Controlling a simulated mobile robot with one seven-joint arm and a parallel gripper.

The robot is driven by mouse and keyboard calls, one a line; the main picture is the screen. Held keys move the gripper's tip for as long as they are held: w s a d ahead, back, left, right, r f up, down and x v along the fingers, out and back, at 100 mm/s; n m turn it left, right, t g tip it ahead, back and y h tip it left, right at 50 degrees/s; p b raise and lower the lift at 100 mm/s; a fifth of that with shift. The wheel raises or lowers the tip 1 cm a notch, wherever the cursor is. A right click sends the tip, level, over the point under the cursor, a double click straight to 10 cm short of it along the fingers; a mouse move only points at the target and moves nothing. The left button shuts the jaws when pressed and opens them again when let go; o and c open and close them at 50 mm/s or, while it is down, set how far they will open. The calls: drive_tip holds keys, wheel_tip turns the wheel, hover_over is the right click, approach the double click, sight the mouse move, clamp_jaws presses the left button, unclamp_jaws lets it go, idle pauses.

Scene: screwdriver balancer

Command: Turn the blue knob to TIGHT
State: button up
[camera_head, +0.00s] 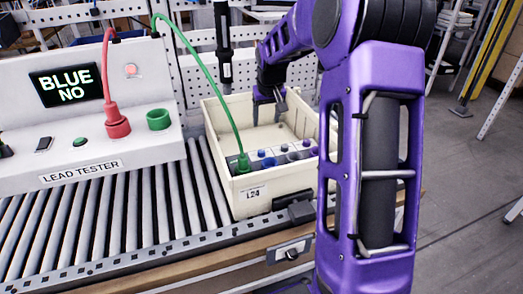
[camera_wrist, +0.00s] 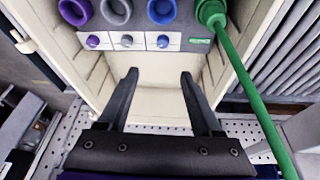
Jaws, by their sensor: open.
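The small blue knob (camera_wrist: 163,41) is on the grey panel (camera_wrist: 180,42) in the wrist view, below a blue socket (camera_wrist: 161,10). A purple knob (camera_wrist: 93,41) and a grey knob (camera_wrist: 127,40) sit to its left. Its setting is too small to read. My gripper (camera_wrist: 159,73) is open and empty, its two fingertips apart from the knob in the picture. In the head view my gripper (camera_head: 268,116) hangs at the back of the cream bin (camera_head: 262,197), which holds the panel. The tester display (camera_head: 66,86) reads BLUE NO.
A green plug (camera_wrist: 212,12) with its cable (camera_wrist: 251,90) occupies the socket right of the blue one. The cable arches to the lead tester (camera_head: 85,166) at the left, which also has a red plug (camera_head: 116,122). Rollers (camera_head: 130,220) run under the bin.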

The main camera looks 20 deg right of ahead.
drive_tip(key=b, duration=0.1)
approach(261, 151)
drive_tip(key=shift+n, duration=0.3)
drive_tip(key=x, duration=0.8)
drive_tip(key=shift+f, duration=0.2)
clamp_jaws()
